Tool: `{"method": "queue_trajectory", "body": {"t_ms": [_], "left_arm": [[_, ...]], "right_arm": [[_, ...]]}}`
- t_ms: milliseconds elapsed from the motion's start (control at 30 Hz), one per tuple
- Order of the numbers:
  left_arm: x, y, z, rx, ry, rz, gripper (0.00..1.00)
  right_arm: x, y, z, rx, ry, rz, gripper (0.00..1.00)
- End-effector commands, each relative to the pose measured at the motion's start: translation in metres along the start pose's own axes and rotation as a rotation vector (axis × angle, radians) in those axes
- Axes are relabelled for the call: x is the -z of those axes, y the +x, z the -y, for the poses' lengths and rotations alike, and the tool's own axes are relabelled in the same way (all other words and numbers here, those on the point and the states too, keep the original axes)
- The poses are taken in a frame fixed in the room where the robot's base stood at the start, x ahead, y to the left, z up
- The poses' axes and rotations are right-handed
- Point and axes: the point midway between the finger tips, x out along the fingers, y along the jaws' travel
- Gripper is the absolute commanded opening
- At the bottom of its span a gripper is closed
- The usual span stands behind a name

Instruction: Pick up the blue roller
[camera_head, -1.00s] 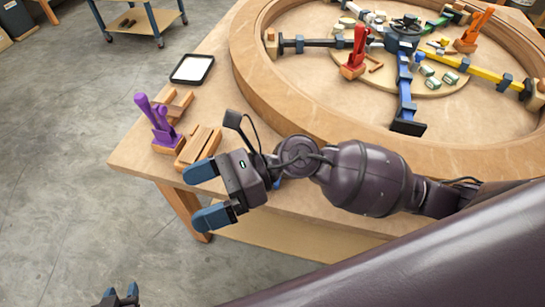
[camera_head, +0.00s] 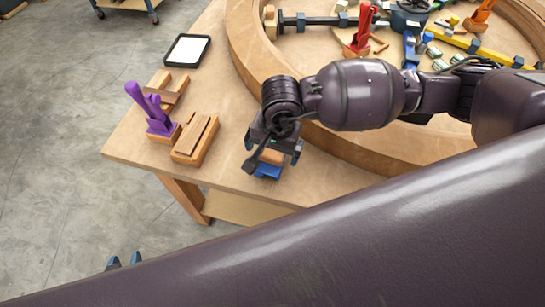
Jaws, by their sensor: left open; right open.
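A blue piece that looks like the blue roller (camera_head: 267,171) lies on the wooden table (camera_head: 235,182) near its front edge, with a light wooden part beside it. My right gripper (camera_head: 273,158) points down over it, with one blue-tipped finger on either side. The gripper body hides most of the piece, and I cannot tell whether the fingers touch it. The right gripper is open. My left gripper (camera_head: 124,260) is open and empty at the lower left, off the table; only its fingertips show.
A purple clamp (camera_head: 158,122) and a grooved wooden block (camera_head: 196,139) stand to the left. A tablet (camera_head: 188,50) lies behind them. A large curved wooden ring (camera_head: 247,62) with a red clamp (camera_head: 361,30) fills the table's back right.

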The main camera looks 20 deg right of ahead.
Motion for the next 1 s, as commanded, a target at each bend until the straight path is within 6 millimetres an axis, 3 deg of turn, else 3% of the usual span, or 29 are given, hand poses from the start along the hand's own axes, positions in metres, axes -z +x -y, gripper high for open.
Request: {"method": "queue_trajectory", "body": {"t_ms": [267, 600, 900, 1000], "left_arm": [[-0.005, -0.003, 0.000, 0.002, -0.001, 0.011, 0.43], [-0.005, -0.003, 0.001, 0.002, -0.001, 0.011, 0.43], [-0.002, -0.001, 0.000, 0.001, 0.000, 0.004, 0.43], [-0.001, 0.000, 0.000, 0.000, 0.000, 0.002, 0.43]], "right_arm": [[0.001, 0.018, 0.001, -0.001, 0.002, 0.002, 1.00], [0.005, 0.060, 0.004, 0.001, 0.002, 0.004, 1.00], [0.005, 0.064, 0.003, 0.001, 0.001, 0.002, 1.00], [0.005, 0.064, 0.003, 0.001, 0.001, 0.002, 0.88]]}}
